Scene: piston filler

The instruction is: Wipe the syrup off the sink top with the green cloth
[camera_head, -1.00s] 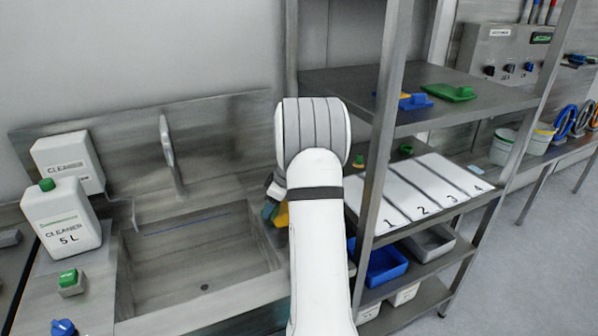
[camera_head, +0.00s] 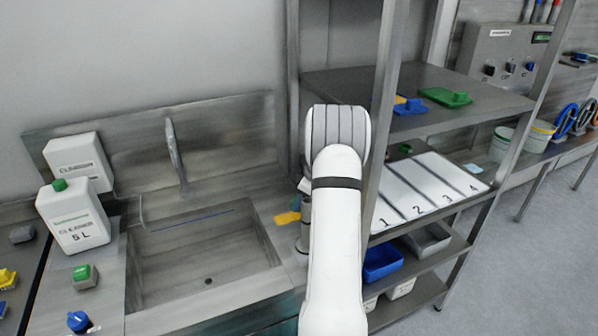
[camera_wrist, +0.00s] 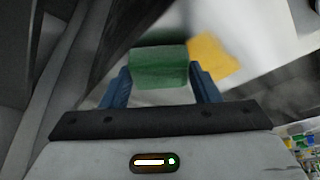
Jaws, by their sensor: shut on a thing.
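In the wrist view my gripper (camera_wrist: 161,76) has its blue fingers on both sides of the folded green cloth (camera_wrist: 159,67) and is shut on it. My white arm stands in front of that side and hides most of the gripper.
The sink basin (camera_head: 205,255) is empty, with a tap (camera_head: 175,152) behind it. Cleaner canisters (camera_head: 74,218) stand at its left. A steel rack post (camera_head: 388,110) is close at the arm's right. Numbered white mats (camera_head: 430,188) lie on the rack.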

